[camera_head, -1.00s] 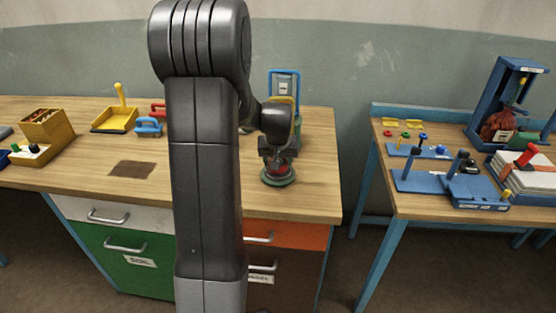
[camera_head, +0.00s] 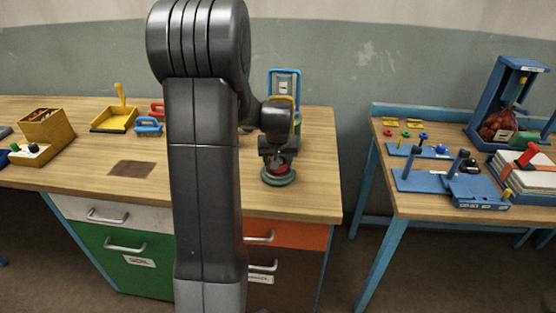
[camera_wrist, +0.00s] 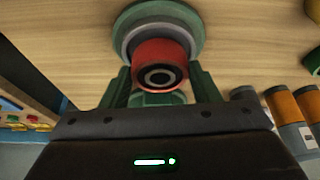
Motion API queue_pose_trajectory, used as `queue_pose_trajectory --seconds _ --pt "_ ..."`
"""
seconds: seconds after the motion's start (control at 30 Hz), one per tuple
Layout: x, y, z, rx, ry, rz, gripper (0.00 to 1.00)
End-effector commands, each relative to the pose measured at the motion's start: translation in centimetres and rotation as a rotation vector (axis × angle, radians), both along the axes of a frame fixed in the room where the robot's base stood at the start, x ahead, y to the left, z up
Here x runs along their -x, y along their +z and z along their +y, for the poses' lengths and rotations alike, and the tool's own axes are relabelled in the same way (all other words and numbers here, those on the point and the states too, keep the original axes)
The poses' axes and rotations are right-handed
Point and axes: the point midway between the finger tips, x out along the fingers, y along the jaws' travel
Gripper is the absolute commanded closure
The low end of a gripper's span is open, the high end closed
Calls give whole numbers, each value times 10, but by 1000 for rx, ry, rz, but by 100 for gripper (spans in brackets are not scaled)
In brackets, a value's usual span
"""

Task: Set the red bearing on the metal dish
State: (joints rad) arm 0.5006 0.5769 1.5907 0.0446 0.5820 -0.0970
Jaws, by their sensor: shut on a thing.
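The red bearing (camera_wrist: 158,62), a short cylinder with a dark bore, is between the green fingers of my gripper (camera_wrist: 160,84) in the wrist view. The gripper is shut on it. The round metal dish (camera_wrist: 157,28), grey inside a green outer ring, is right behind the bearing in that view. In the head view my gripper (camera_head: 278,156) is over the dish (camera_head: 278,180), near the bench's right end, and the bearing (camera_head: 281,167) shows as a small red patch. I cannot tell whether the bearing touches the dish.
A blue-framed stand (camera_head: 284,85) is close behind my gripper. A yellow tray (camera_head: 114,121) and a blue-handled tool (camera_head: 148,127) are further left. A brown patch (camera_head: 131,169) marks the bare benchtop. A second table (camera_head: 420,207) with blue fixtures stands right, across a gap.

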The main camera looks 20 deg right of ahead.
Motion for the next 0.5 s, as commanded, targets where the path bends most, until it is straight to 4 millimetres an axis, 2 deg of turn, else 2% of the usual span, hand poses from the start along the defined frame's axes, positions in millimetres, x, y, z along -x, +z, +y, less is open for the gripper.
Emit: queue_pose_trajectory --seconds 0.5 --pt "0 -7 0 0 0 -1 77"
